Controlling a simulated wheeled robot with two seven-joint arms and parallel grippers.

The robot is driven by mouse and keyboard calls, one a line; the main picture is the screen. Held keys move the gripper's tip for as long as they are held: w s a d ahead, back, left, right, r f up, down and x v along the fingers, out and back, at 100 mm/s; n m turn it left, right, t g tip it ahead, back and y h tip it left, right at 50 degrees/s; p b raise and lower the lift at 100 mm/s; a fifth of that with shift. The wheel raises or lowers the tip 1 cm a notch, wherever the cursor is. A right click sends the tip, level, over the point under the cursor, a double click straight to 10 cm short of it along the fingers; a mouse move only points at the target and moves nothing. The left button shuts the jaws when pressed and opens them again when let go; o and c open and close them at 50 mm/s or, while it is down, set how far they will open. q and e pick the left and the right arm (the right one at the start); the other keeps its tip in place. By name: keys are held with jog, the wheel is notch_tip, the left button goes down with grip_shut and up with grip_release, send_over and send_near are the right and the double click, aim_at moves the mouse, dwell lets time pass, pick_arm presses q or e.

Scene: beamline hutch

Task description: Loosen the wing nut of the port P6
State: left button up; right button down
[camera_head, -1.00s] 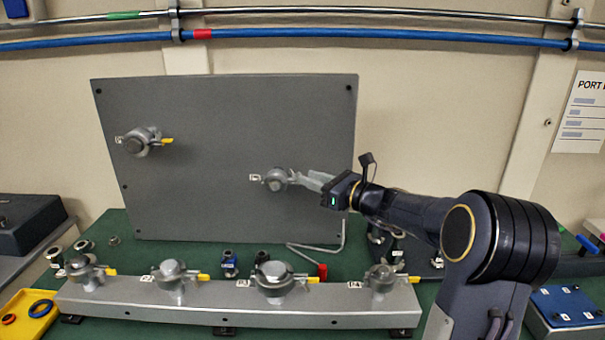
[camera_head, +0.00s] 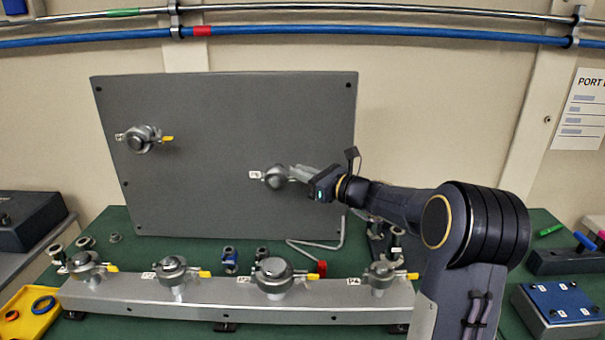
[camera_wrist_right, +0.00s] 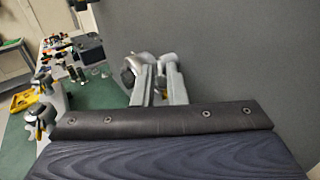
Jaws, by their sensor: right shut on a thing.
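The port (camera_head: 276,178) on the right side of the upright grey panel is a round metal clamp with a small white label on its left; the label is too small to read surely. My right gripper (camera_head: 297,174) reaches it from the right, its fingers shut at the clamp's right side, where the wing nut sits. The fingers hide the wing nut in the head view. My left gripper is not in view.
A second port (camera_head: 141,139) with a yellow wing nut is at the panel's upper left. The grey panel (camera_head: 230,110) stands behind a metal rail (camera_head: 222,300) bearing several clamped ports. A yellow tray (camera_head: 22,325) is at lower left.

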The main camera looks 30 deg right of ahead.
jog(key=n+g+y+p, duration=0.1)
jog(key=y, duration=0.1)
jog(key=n+g+y+p, duration=0.1)
jog(key=n+y+p, duration=0.1)
jog(key=shift+w+d+r, duration=0.15)
jog(key=shift+w+d, duration=0.05)
jog(key=shift+d, duration=0.15)
jog(key=n+g+y+p, duration=0.2)
jog(key=shift+w+d+g+y, duration=0.15)
jog(key=shift+g+y, duration=0.15)
jog(key=shift+g, duration=0.1)
jog(key=shift+n+g+y+p, duration=0.3)
jog(key=shift+n+g+p, duration=0.1)
jog(key=shift+p, duration=0.2)
jog(key=c, duration=1.6)
grip_release()
jog(key=shift+c, duration=0.2)
